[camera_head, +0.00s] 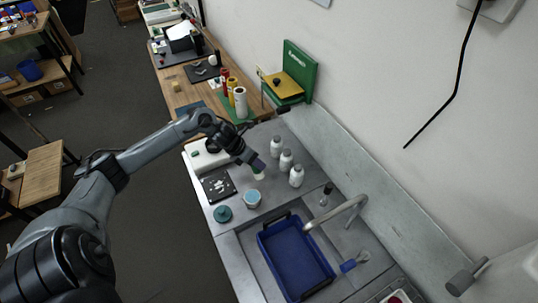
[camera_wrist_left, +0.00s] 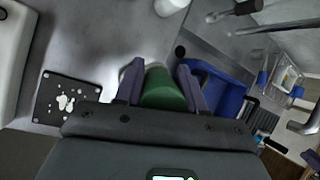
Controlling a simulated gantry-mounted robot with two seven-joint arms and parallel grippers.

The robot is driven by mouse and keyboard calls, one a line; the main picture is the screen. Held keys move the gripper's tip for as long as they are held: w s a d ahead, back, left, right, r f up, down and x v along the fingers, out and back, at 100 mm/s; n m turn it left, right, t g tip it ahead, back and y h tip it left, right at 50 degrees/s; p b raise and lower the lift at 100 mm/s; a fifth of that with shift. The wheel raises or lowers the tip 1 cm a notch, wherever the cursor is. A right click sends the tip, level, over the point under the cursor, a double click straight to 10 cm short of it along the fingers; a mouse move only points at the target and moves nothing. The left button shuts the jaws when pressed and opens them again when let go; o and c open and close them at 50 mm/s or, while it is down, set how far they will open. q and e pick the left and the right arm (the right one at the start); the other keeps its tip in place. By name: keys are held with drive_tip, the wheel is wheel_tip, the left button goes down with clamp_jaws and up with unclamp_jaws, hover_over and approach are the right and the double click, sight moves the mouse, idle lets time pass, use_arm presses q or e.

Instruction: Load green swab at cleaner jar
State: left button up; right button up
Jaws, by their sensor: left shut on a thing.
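My left gripper (camera_head: 257,168) is shut on the green swab (camera_wrist_left: 163,90), which sits between its two fingers in the left wrist view. In the head view only a small pale green end (camera_head: 259,176) of the swab shows under the fingers. The open jar with pale blue contents (camera_head: 252,199), which looks like the cleaner jar, stands on the grey counter just in front of the gripper, apart from the swab in that view. A teal round lid (camera_head: 222,213) lies left of the jar. In the wrist view a pale rim shows partly behind the swab.
Several white bottles (camera_head: 286,160) stand right of the gripper. A black plate with white bits (camera_head: 218,187) lies to the left. A blue tub (camera_head: 294,258) sits in the sink, beside a metal tap (camera_head: 337,214). Bare counter lies between the jar and the bottles.

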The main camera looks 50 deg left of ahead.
use_arm(q)
drive_tip(key=s+f+b, duration=0.1)
drive_tip(key=f, duration=0.2)
drive_tip(key=s+f+b, duration=0.1)
drive_tip(key=f, duration=0.2)
drive_tip(key=s+f+b, duration=0.2)
drive_tip(key=f, duration=0.1)
drive_tip(key=shift+a+f, duration=0.2)
drive_tip(key=shift+f, duration=0.15)
idle(0.5)
drive_tip(key=shift+f+b, duration=0.25)
drive_tip(key=shift+b, duration=0.05)
idle(0.5)
drive_tip(key=shift+f+b, duration=0.3)
drive_tip(key=shift+f, duration=0.1)
idle(0.5)
drive_tip(key=shift+f, duration=0.1)
idle(1.0)
